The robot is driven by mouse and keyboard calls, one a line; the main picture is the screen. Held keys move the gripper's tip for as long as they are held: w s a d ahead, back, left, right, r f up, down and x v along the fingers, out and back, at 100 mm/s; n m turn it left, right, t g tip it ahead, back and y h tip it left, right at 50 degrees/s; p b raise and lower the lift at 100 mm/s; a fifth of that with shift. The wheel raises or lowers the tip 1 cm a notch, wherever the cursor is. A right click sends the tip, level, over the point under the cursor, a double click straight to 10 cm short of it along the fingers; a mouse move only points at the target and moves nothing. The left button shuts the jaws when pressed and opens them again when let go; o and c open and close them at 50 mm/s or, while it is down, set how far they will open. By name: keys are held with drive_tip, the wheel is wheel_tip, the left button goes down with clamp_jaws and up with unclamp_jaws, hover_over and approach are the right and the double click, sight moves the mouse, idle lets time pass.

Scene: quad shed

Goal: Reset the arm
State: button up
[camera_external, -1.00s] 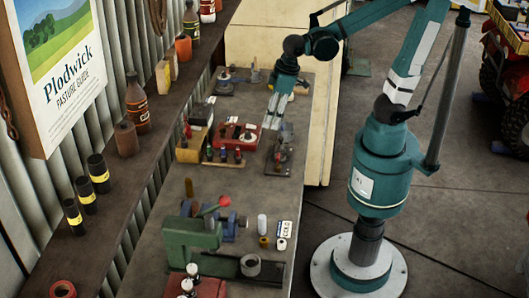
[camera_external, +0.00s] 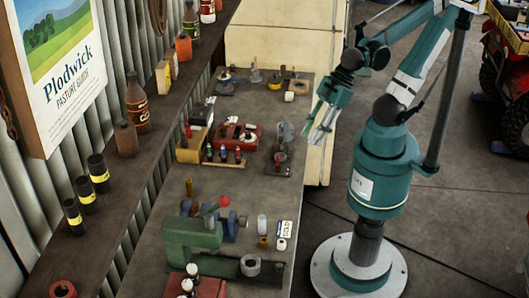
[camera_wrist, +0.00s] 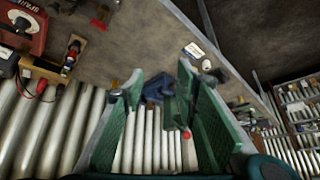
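My teal arm stands on a round pale base (camera_external: 358,268) to the right of the workbench (camera_external: 218,172). My gripper (camera_external: 319,136) hangs just past the bench's right edge, beside the cream cabinet, pointing down. In the wrist view its two green-padded fingers (camera_wrist: 158,78) are spread apart with a clear gap. Nothing is held between them. The blue vise part (camera_wrist: 155,88) and a red ball (camera_wrist: 187,134) show in the background through and beside the gap.
A cream cabinet (camera_external: 265,40) stands behind. A shelf (camera_external: 115,190) runs along the left wall.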

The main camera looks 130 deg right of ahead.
drive_tip(key=shift+s+a+f+n+t, duration=0.1)
drive_tip(key=shift+s+a+n+t, duration=0.1)
drive_tip(key=shift+a, duration=0.25)
drive_tip(key=shift+s+a+n+t, duration=0.1)
drive_tip(key=shift+s+a+n, duration=0.1)
drive_tip(key=shift+a, duration=0.25)
idle(1.3)
